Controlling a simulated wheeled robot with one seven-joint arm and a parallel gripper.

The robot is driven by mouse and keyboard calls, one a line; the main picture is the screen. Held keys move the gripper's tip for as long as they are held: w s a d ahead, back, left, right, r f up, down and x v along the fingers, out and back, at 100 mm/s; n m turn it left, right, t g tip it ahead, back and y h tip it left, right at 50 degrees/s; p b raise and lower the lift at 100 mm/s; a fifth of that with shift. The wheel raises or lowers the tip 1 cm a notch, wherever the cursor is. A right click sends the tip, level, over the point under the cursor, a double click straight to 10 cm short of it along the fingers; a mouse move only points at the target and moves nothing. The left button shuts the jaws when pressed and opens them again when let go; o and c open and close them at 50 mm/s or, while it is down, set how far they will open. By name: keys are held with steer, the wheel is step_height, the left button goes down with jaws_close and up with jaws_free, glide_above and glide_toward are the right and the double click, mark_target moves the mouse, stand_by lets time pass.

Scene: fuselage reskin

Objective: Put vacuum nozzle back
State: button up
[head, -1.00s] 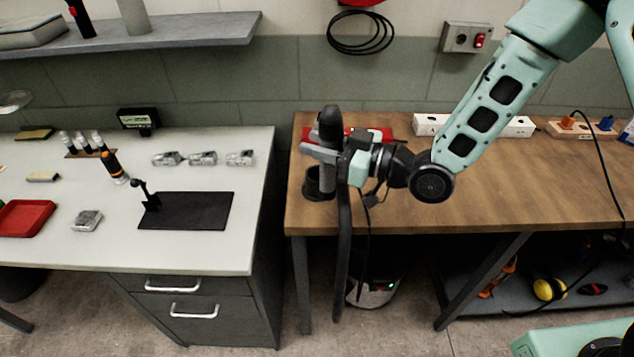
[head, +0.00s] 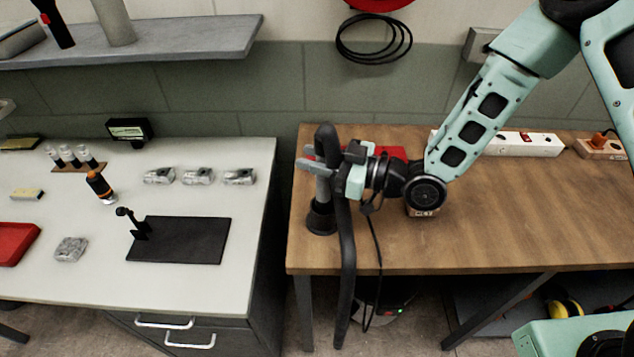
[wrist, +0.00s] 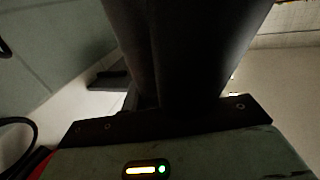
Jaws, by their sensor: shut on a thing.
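The vacuum nozzle (head: 323,190) is a grey tube with a black bent top and a black hose (head: 347,270) hanging over the bench's front edge. It stands roughly upright at the left end of the wooden bench. My gripper (head: 326,166) is shut on it near its top, reaching in from the right. At the tube's lower end is a black flared, cup-like piece (head: 322,219) at the bench top; I cannot tell whether the tube is seated in a holder there. In the wrist view the dark nozzle body (wrist: 190,50) fills the upper middle.
The vacuum body (head: 388,306) is partly hidden under the wooden bench (head: 500,220). A red item (head: 392,152) lies behind my gripper, and a power strip (head: 535,144) at the back. A gap separates the bench from the white table (head: 70,285) on the left.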

steer(key=shift+f+p, duration=0.6)
steer(key=shift+f, duration=2.35)
steer(key=shift+f, duration=0.15)
steer(key=o, duration=1)
steer(key=shift+o, duration=0.2)
